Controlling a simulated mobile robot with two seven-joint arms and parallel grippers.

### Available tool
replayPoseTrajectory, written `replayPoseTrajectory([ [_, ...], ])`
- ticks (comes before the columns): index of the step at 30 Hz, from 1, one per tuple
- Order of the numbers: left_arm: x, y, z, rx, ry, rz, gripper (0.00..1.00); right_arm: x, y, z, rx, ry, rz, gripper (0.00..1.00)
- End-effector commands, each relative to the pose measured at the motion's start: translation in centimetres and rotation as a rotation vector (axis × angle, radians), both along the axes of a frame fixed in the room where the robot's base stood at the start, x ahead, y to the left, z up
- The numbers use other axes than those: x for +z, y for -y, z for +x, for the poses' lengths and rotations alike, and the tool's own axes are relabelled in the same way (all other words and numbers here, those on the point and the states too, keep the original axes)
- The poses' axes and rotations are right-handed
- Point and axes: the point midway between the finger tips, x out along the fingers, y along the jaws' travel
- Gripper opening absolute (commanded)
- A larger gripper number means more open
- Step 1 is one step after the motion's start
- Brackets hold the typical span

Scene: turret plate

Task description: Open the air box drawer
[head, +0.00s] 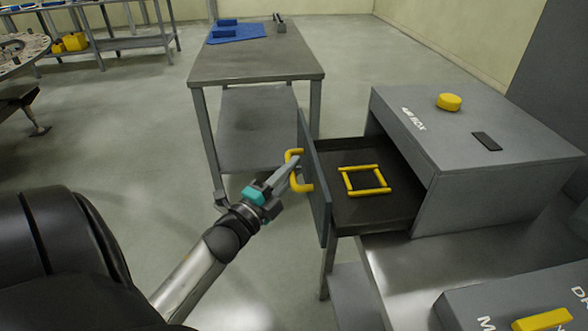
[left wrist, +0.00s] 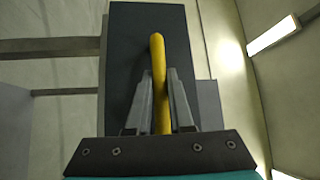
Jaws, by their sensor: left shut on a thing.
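The air box (head: 465,135) is a grey box labelled AIR BOX, at the right in the head view. Its drawer (head: 385,212) stands pulled out toward the left, with a yellow square frame (head: 366,181) lying inside. The yellow drawer handle (head: 293,170) is on the dark drawer front (head: 316,180). My left gripper (head: 292,166) is at the handle. In the left wrist view its two fingers are shut around the yellow handle (left wrist: 159,85), in front of the dark drawer front (left wrist: 122,60). My right gripper is not in view.
A yellow knob (head: 449,102) and a dark pad (head: 487,141) are on top of the air box. Another grey box (head: 520,300) with a yellow handle is at lower right. Floor left of the drawer is clear.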

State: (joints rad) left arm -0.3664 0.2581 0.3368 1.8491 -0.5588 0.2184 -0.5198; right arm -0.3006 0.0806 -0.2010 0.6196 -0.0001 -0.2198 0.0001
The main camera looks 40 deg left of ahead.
Motion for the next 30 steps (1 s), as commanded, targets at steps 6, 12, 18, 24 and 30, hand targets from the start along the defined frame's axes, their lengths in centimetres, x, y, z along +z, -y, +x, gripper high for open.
replayPoseTrajectory([
  [6,0.0,0.0,0.0,0.0,0.0,0.0,0.4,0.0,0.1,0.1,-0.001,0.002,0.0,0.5],
  [12,0.0,0.0,0.0,0.0,0.0,0.0,0.5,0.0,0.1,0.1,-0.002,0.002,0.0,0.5],
  [18,-0.1,0.0,-0.2,0.001,-0.001,-0.001,0.5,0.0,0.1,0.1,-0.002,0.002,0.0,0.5],
  [24,-0.4,0.2,-2.5,0.001,-0.003,-0.002,0.5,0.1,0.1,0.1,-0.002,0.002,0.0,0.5],
  [30,-1.0,0.4,-6.5,0.002,-0.004,-0.003,0.5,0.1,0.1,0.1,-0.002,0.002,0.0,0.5],
])
